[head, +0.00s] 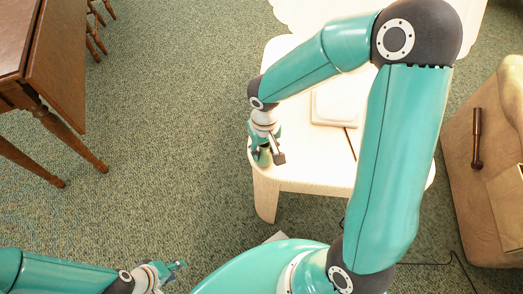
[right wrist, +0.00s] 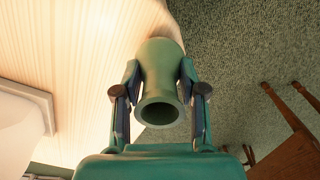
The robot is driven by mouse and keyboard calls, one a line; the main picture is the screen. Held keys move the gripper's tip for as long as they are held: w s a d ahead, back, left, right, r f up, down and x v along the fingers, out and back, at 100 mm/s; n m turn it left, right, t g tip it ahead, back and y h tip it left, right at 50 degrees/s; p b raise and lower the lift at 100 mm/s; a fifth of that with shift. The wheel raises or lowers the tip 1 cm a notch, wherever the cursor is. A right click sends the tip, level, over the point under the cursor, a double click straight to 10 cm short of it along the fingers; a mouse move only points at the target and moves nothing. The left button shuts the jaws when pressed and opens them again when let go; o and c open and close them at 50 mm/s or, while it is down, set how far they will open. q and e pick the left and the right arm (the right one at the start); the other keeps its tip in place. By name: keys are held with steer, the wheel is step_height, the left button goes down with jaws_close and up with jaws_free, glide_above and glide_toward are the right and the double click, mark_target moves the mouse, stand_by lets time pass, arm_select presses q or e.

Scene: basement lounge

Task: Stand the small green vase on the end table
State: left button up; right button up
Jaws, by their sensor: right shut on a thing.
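The small green vase (right wrist: 160,62) is between the two fingers of my right gripper (right wrist: 159,92) in the right wrist view, its round mouth facing the camera. In the head view my right gripper (head: 265,153) is at the near left corner of the pale wooden end table (head: 305,172). The vase (head: 263,158) shows there only in part, among the fingers. Its foot overlaps the table's edge in the right wrist view; I cannot tell whether it touches the top. My left gripper (head: 176,270) is low in the head view, away from the table, its fingers too small to judge.
A white squarish object (head: 335,104) lies on the end table, partly behind my right arm. A tan armchair (head: 487,205) with a wooden lever stands at the right. A dark wooden table (head: 55,70) stands at the left.

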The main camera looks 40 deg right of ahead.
steer(key=shift+f, duration=0.1)
steer(key=o, duration=1.2)
steer(key=shift+r, duration=0.6)
step_height(320, 180, up, 11)
steer(key=p, duration=0.3)
steer(key=shift+p, duration=0.3)
steer(key=shift+s, duration=0.1)
